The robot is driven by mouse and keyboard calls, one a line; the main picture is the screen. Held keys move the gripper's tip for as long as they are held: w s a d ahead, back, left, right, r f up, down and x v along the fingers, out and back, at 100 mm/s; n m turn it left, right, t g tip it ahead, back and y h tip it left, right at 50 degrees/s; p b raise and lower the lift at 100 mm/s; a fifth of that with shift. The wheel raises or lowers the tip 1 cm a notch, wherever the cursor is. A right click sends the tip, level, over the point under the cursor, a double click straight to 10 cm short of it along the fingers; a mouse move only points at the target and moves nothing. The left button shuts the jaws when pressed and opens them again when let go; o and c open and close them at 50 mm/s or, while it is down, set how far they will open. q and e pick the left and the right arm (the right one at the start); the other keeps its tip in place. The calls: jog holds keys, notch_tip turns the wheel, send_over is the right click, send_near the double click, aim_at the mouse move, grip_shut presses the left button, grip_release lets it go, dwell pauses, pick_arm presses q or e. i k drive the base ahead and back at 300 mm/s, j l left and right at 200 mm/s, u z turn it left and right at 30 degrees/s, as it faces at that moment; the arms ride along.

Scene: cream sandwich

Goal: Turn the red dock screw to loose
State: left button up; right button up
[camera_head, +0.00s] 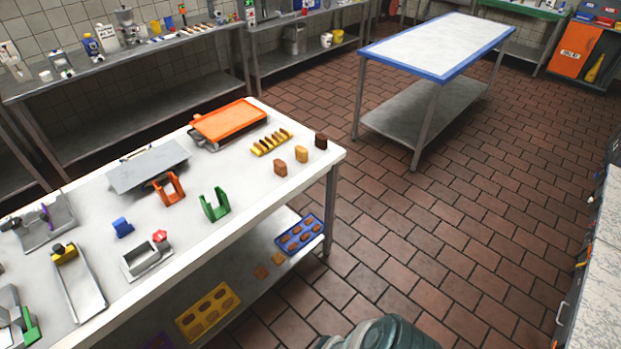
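The red dock screw (159,236) is a small red knob on the far right corner of a grey metal dock (146,262). The dock stands near the front edge of the white work table (232,237). The view is too small to tell which way the screw is turned. Neither of my grippers is in view.
An orange bracket (168,189), a green bracket (215,205) and a blue block (123,228) stand near the dock. A long metal tray (79,290) lies to its left. An orange tray (229,121) is at the back. The tiled floor (410,245) to the right is mostly clear.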

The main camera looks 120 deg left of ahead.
aim_at(160, 235)
jog(key=u, duration=4.9)
